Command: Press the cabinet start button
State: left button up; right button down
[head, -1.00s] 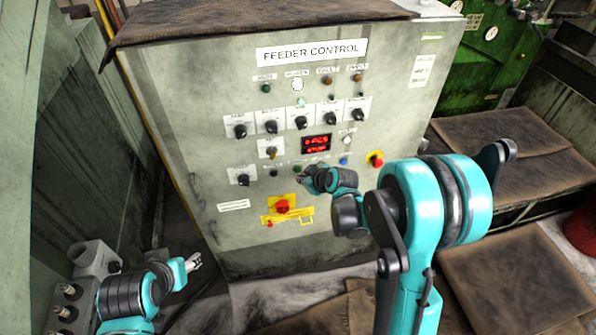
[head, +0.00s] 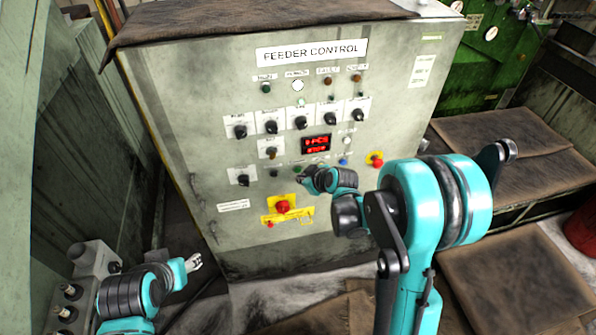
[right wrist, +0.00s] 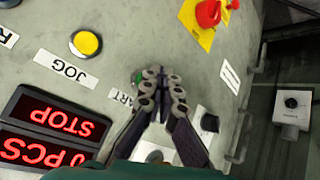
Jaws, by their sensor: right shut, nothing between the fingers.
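The feeder control cabinet (head: 245,75) stands ahead, with the right gripper (head: 303,180) at the lower middle of its panel. In the right wrist view the right gripper (right wrist: 162,78) is shut and empty, its fingertips close over the panel. A green button (right wrist: 136,77) shows just left of the fingertips, partly hidden by them. A partly covered label (right wrist: 122,97) ending in "ART" lies beside it. Whether the fingers touch the button cannot be told. The left gripper (head: 193,262) is low at the left, away from the panel; its jaw state is unclear.
A yellow button (right wrist: 86,43) marked JOG and a red display (right wrist: 55,115) reading STOP lie near the right gripper. A red knob on a yellow plate (head: 283,207) is below. Black selector knobs are above. A red emergency button (head: 375,160) is at the right.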

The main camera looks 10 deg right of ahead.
jog(key=shift+w, duration=0.1)
dwell(0.3)
jog(key=shift+w, duration=0.35)
